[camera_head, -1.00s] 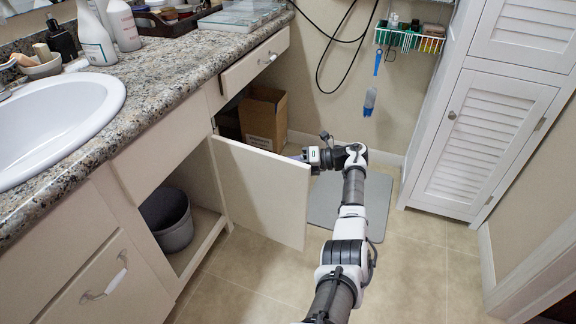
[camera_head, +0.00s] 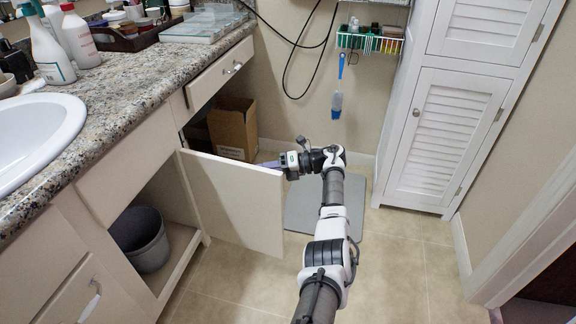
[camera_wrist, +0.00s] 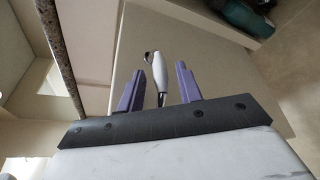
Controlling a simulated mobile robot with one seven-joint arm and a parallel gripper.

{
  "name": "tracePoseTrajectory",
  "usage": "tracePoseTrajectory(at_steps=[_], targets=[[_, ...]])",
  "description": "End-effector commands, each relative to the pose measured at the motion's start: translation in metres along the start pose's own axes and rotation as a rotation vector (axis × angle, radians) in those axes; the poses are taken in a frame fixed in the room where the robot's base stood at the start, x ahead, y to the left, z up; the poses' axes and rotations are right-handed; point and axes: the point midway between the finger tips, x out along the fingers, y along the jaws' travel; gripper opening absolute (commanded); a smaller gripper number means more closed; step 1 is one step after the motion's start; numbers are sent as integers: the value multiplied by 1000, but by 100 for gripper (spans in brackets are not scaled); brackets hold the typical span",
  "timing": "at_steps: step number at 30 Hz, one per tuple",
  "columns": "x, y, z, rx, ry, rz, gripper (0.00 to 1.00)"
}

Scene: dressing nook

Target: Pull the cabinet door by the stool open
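The cream cabinet door (camera_head: 235,205) under the counter stands swung well out from its frame, with its free edge toward my arm. My gripper (camera_head: 272,165) is at the far side of the door near its free upper corner, and its fingers are partly hidden by the panel. In the wrist view the door's pale handle (camera_wrist: 156,72) stands between my two purple fingers (camera_wrist: 160,87). The fingers are apart, with a visible gap on both sides of the handle. I see no clear stool; a grey flat slab (camera_head: 300,213) lies on the floor behind my arm.
A cardboard box (camera_head: 233,128) and a grey bin (camera_head: 141,238) stand in the open spaces under the granite counter (camera_head: 125,85). A white louvered cabinet (camera_head: 440,135) stands at the right. The tiled floor (camera_head: 395,265) right of my arm is clear.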

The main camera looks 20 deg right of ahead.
Motion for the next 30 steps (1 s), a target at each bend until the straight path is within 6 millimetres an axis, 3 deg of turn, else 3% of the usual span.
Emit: tracePoseTrajectory(at_steps=[6,12,20,30], targets=[[-54,-3,0,3,-3,-4,35],[-92,-4,-2,1,-1,-3,35],[-112,-2,-1,1,0,0,35],[-114,0,0,1,0,0,35]])
